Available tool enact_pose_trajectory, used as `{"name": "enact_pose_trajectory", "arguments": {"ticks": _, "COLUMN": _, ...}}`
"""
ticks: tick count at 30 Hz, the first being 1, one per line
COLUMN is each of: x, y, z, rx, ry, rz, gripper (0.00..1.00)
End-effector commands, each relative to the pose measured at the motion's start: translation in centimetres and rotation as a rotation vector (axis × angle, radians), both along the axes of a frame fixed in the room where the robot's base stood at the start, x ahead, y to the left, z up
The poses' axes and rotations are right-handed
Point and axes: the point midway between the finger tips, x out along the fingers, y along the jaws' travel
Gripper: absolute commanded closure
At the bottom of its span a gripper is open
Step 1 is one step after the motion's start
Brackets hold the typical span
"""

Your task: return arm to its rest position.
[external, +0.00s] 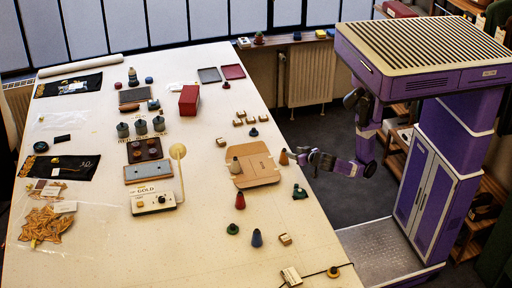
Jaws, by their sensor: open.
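My gripper (301,155) is at the end of my purple arm, at the right edge of the long white table (205,245). It is open, and I see nothing between its fingers. It is small in this view. It is just right of the orange-brown cone (284,157) and above the dark green piece (299,192); I cannot tell whether it is over the table's edge. My arm hangs bent from my body on the right.
A flattened cardboard piece (262,178) lies left of my gripper. Several small cones and wooden blocks stand near the table's right edge, including a red cone (240,201) and a blue cone (257,238). A radiator (310,75) stands behind. Dark floor (345,190) lies between the table and my base.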

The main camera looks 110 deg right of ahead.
Motion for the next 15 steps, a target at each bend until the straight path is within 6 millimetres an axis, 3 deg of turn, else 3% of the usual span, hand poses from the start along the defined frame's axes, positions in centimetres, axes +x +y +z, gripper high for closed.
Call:
{"name": "enact_pose_trajectory", "arguments": {"ticks": 10, "x": 0.6, "y": 0.0, "z": 0.3, "rx": -0.022, "ry": 0.02, "rz": 0.035, "gripper": 0.5}}
{"name": "enact_pose_trajectory", "arguments": {"ticks": 13, "x": 3.1, "y": 0.8, "z": 1.0, "rx": -0.063, "ry": 0.037, "rz": 0.164, "gripper": 0.5}}
{"name": "enact_pose_trajectory", "arguments": {"ticks": 15, "x": 5.9, "y": 2.0, "z": 1.6, "rx": -0.098, "ry": 0.043, "rz": 0.306, "gripper": 0.5}}
